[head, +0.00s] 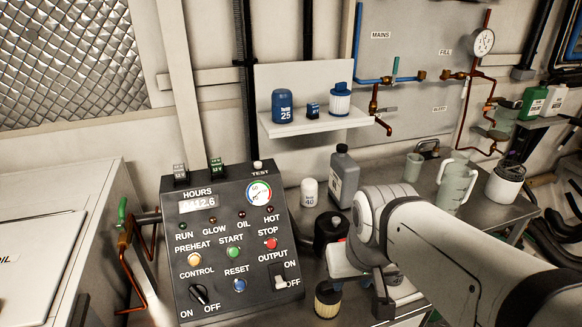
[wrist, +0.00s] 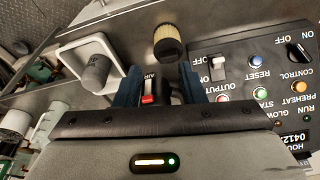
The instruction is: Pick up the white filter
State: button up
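The white filter (head: 309,192), a small white canister with a blue "40" on it, stands upright on the counter behind the control box in the head view. I cannot make it out for sure in the wrist view. My gripper (head: 384,302) is low at the counter's front, to the right of the control box and well apart from the white filter. In the wrist view my gripper (wrist: 160,88) has its two dark blue fingers apart. A black part with a red and white piece and the label "AIR" (wrist: 149,88) shows between them; no grip on it is visible.
A tan filter with a black end (head: 327,300) stands near my gripper. The control box (head: 238,245) is at left. A grey bottle (head: 344,178) stands right beside the white filter.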

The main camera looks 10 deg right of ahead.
aim_at(310, 183)
jog(key=shift+o, duration=0.2)
jog(key=shift+s, duration=0.1)
